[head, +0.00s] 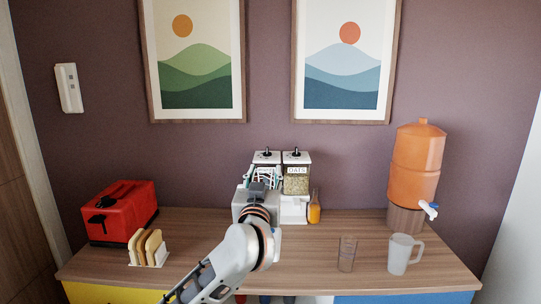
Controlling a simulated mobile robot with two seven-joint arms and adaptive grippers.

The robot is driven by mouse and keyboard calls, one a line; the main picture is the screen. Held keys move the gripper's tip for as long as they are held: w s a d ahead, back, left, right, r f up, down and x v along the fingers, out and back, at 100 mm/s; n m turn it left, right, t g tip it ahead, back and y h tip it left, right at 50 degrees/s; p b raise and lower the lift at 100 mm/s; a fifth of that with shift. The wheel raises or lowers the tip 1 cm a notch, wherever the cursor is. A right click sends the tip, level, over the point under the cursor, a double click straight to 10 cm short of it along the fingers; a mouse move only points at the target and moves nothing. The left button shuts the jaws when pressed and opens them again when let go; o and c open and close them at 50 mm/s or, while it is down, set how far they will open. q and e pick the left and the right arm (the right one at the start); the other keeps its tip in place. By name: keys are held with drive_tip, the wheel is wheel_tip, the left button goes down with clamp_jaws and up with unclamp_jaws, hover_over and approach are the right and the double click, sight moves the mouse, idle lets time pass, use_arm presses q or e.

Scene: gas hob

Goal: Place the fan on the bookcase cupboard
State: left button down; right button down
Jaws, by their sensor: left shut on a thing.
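My left arm comes in from the lower left and reaches over the wood-topped cupboard (200,227). My left gripper (258,186) is at the middle of the cupboard's back part and is shut on the fan (250,176). Only white and turquoise parts of the fan show past the gripper; the rest is hidden by my gripper and wrist. I cannot tell whether the fan touches the top. My right gripper is not in view.
A red toaster (120,212) and toast rack (148,249) stand left. An oats dispenser (296,185) and orange bottle (314,208) stand close behind and right of my gripper. A glass (347,254), mug (401,254) and orange water dispenser (415,165) stand right.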

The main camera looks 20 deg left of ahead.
use_arm(q)
drive_tip(key=s+f+m+h, duration=0.2)
drive_tip(key=s+f+h, duration=0.2)
drive_tip(key=s+f, duration=1.8)
drive_tip(key=shift+s+a+f, duration=0.15)
drive_tip(key=shift+s+a, duration=0.3)
drive_tip(key=shift+s, duration=0.5)
